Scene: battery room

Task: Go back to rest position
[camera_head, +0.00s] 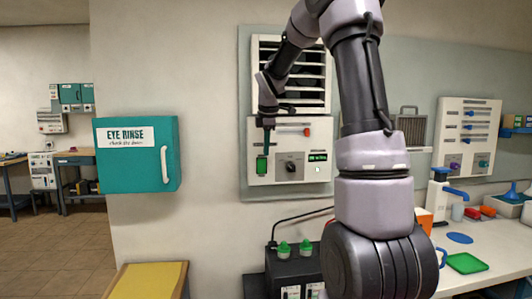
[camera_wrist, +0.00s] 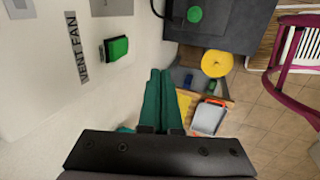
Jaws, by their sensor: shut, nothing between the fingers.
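My gripper (camera_wrist: 160,76) has two long dark green fingers, pressed together and empty in the wrist view. In the head view my gripper (camera_head: 267,138) hangs fingers down in front of the left part of a white wall panel (camera_head: 326,174). A green switch (camera_head: 262,165) sits low on that panel, close to the fingertips. The switch (camera_wrist: 116,47) also shows in the wrist view, left of the fingers and apart from them, beside a "VENT FAN" label (camera_wrist: 76,47). I cannot tell the exact gap to the panel. My arm hides part of the wall.
A louvred vent (camera_head: 300,85) is above the panel. A teal "EYE RINSE" cabinet (camera_head: 137,154) juts from the wall at left. A dark box with green caps (camera_head: 292,270) stands below. A bench (camera_head: 480,262) with a green tray is at right. Floor is open at far left.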

